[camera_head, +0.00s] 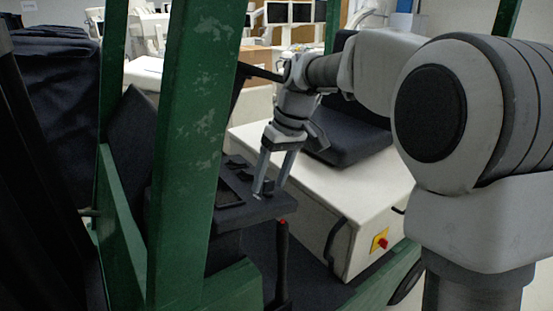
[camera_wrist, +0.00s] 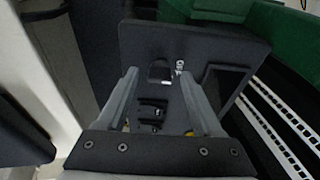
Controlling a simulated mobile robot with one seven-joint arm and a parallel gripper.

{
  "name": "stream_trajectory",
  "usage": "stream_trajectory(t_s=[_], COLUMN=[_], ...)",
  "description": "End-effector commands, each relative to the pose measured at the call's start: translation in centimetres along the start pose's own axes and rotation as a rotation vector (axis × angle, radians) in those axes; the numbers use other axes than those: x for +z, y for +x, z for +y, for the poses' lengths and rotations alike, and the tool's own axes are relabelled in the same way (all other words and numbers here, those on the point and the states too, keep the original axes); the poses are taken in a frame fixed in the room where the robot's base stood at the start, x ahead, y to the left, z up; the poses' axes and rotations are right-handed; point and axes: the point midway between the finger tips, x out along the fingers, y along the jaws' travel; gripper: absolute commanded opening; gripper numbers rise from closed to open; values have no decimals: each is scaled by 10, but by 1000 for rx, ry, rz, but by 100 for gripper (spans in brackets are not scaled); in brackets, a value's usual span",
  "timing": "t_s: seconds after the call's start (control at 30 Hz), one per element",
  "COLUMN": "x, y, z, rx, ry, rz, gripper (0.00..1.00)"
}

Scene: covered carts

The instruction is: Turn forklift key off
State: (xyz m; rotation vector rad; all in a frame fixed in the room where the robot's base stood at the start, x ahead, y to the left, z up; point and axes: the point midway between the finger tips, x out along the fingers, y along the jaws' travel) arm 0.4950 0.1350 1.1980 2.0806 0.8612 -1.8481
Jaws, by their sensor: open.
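The forklift's dark dashboard panel (camera_head: 235,213) is below my gripper (camera_head: 270,188) in the head view. It also fills the middle of the wrist view (camera_wrist: 220,42). A small silver key (camera_wrist: 179,66) stands in the panel there, just beyond the tip of the right finger. My gripper (camera_wrist: 159,74) is open, its two fingers apart and pointing at the panel, with nothing held between them. The key looks close to the right fingertip, but I cannot tell whether they touch. In the head view the key is not clearly distinguishable near the fingertips.
Green forklift posts (camera_head: 195,130) stand left of my arm. A black seat (camera_head: 350,130) rests on a white box (camera_head: 365,190) bearing a red button on a yellow plate (camera_head: 380,240). A dark lever with a red tip (camera_head: 282,232) rises below the panel. A recessed tray (camera_wrist: 224,84) is beside the key.

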Motion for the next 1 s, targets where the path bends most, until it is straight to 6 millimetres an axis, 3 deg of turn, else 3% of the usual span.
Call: stream_trajectory(t_s=[0.17, 0.5, 0.7, 1.0], x=[-1, -1, -1, 0], y=[-26, -111, -150, -172], z=[1, 0, 0, 0], rx=[3, 3, 2, 1], ry=[1, 1, 0, 0], rz=[5, 6, 4, 2], gripper=[68, 68, 68, 68])
